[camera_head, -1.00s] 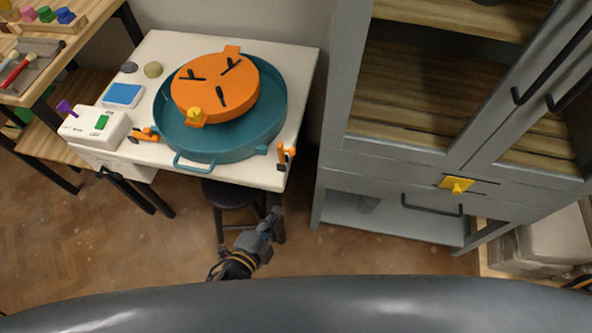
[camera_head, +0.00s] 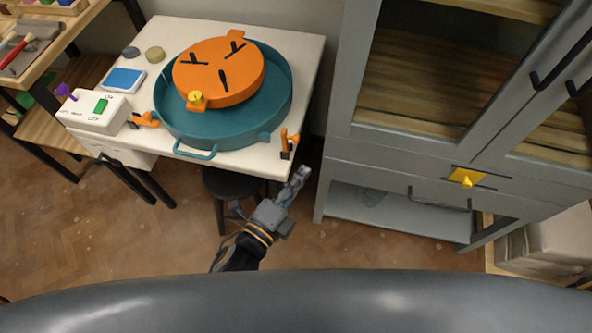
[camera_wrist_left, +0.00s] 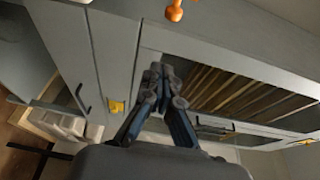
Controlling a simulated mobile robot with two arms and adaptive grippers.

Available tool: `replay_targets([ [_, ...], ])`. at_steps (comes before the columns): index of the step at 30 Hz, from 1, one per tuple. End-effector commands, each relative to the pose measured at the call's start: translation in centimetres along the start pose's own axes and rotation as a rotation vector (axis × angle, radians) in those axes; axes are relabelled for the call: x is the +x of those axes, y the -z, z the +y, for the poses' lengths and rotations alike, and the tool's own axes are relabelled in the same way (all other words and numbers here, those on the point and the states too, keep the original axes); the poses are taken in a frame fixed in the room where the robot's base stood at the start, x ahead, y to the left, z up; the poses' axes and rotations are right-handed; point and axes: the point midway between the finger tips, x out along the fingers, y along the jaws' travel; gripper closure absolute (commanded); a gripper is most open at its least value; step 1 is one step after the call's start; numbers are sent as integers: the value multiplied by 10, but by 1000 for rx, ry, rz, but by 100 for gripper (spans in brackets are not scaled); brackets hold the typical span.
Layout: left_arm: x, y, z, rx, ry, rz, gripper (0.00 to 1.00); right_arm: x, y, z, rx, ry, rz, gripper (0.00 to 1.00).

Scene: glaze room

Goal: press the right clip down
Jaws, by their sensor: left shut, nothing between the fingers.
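The right clip (camera_head: 289,144) is orange and black and stands at the front right edge of the white table (camera_head: 310,62). Its lever looks raised. Another orange clip (camera_head: 146,119) lies on the table's left side, beside the teal basin. My left gripper (camera_head: 303,172) is shut and empty, in front of the table corner, a little below and right of the right clip and apart from it. In the left wrist view its fingertips (camera_wrist_left: 161,72) meet, and an orange knob-ended part (camera_wrist_left: 175,11), likely the right clip, shows at the top edge. My right gripper is not in view.
A teal basin (camera_head: 232,135) holds an orange disc (camera_head: 235,88) with black slots. A white box (camera_head: 97,112) stands left. A grey cabinet (camera_head: 375,150) with a yellow latch (camera_head: 466,177) rises close on the right. A dark stool (camera_head: 232,186) is below the table.

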Motion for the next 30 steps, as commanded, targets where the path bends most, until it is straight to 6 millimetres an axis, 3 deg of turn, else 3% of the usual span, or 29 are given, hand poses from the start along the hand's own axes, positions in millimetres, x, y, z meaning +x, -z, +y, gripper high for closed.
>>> replay_targets([
  [10, 76, 0, -2, 0, 3, -1, 100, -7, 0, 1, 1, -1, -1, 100],
  [18, 64, -33, -1, 1, 0, -1, 100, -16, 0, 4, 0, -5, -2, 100],
  [30, 62, -38, 0, -1, 1, -1, 100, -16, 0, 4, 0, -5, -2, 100],
])
